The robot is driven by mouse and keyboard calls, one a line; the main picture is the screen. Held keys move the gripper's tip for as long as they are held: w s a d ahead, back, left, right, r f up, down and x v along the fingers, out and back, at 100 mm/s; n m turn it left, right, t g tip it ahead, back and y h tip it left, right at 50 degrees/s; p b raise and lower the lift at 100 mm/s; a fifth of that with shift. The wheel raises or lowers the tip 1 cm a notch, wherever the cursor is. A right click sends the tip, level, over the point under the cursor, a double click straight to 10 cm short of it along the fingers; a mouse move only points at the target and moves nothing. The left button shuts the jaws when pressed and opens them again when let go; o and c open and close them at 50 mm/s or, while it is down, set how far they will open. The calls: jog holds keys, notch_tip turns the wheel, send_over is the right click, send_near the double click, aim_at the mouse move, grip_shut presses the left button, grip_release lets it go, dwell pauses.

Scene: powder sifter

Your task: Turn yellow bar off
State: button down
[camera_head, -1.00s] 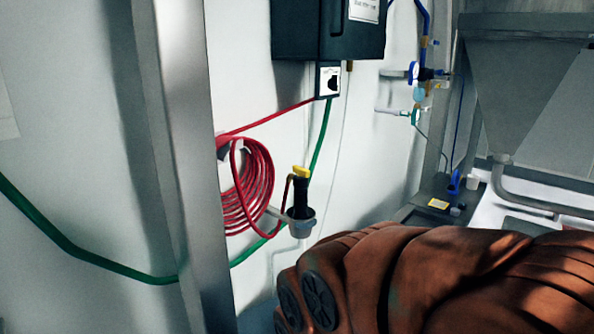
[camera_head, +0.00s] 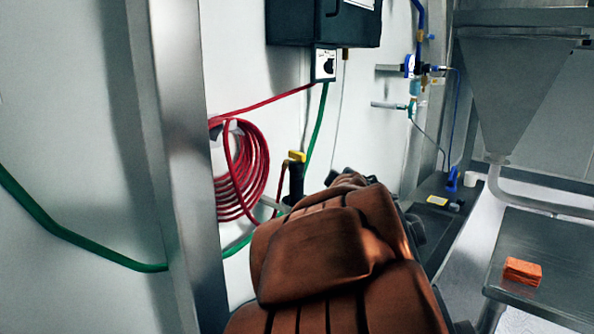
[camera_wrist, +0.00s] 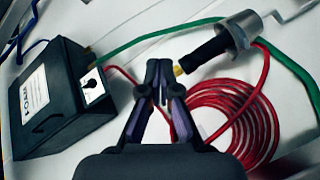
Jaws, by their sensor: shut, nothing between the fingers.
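The yellow bar (camera_head: 297,156) is a small yellow piece on top of a black cylindrical handle (camera_head: 296,180) by the wall, beside the coiled red hose. In the wrist view the yellow bar (camera_wrist: 179,70) shows at the end of the black handle (camera_wrist: 208,52), which sits in a grey cup-like holder (camera_wrist: 240,32). My gripper (camera_wrist: 159,68) is shut and empty, its fingertips just left of the yellow bar in that view. I cannot tell whether they touch it. In the head view my orange-covered arm hides the holder, and the fingers are not clear.
A red hose coil (camera_head: 247,172) hangs on the wall, with a green hose (camera_head: 80,243) running below. A black box (camera_head: 325,22) with a small switch panel (camera_head: 326,65) is above. A metal post (camera_head: 180,150) stands left. An orange block (camera_head: 522,271) lies on a metal table (camera_head: 497,290) at right.

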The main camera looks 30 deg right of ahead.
jog(key=w+r+n+t+y+b, duration=0.2)
jog(key=w+n+t, duration=0.2)
jog(key=w+n, duration=0.1)
jog(key=n+t+y+b, duration=0.2)
jog(key=n+y, duration=0.4)
jog(key=n, duration=0.2)
send_near(298, 160)
jog(key=w+a+r, duration=0.1)
jog(key=w+a, duration=0.4)
jog(key=w, duration=0.1)
jog(key=d, duration=0.1)
jog(key=w+d, duration=0.1)
jog(key=d, duration=0.1)
jog(key=shift+w+d+p, duration=0.2)
jog(key=shift+d+p, duration=0.1)
jog(key=shift+d, duration=0.3)
jog(key=shift+r+y+p, duration=0.15)
jog(key=shift+y+p, duration=0.2)
jog(key=shift+y, duration=0.05)
